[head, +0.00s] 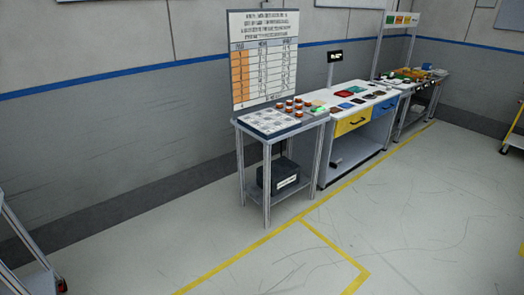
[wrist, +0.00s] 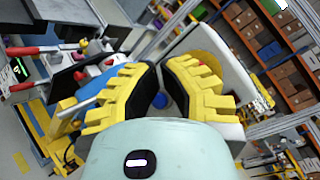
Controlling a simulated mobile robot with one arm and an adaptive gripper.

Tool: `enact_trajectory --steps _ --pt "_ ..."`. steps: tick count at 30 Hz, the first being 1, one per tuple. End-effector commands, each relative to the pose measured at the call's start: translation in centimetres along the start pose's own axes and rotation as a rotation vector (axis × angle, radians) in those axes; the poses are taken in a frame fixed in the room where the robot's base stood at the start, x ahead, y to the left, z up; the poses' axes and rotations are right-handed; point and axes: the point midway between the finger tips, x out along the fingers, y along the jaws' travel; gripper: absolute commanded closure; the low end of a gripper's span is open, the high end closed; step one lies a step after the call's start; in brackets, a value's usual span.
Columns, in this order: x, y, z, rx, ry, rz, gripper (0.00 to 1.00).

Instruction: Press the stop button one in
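Several small red-orange knobs (head: 290,103) stand on the top of the grey stand in the head view. They look like buttons, but they are too small to tell which is stop button one or whether any is pressed in. A white sheet with a grid of marks (head: 268,122) lies to their left on the same top. My gripper (wrist: 159,68) shows in the wrist view, with yellow ribbed fingers and black pads. A narrow gap shows between the fingers and nothing is held.
A board with an orange-columned table (head: 264,58) rises behind the stand (head: 283,137). A workbench with yellow and blue drawers (head: 354,124) adjoins it on the right. A dark box (head: 278,176) sits on the lower shelf. The floor in front (head: 225,225) is clear.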

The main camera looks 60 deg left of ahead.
Motion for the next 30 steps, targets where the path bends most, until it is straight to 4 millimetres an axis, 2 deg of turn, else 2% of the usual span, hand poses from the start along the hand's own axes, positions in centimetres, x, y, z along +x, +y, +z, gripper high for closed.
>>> enact_trajectory --steps 9,22,30 --pt "-1.1 0.4 0.7 -0.001 -0.001 -0.002 1.00" --pt "-1.4 0.8 0.9 0.000 -0.003 0.002 1.00" --pt "-3.2 1.7 1.9 0.000 -0.003 0.003 1.00"
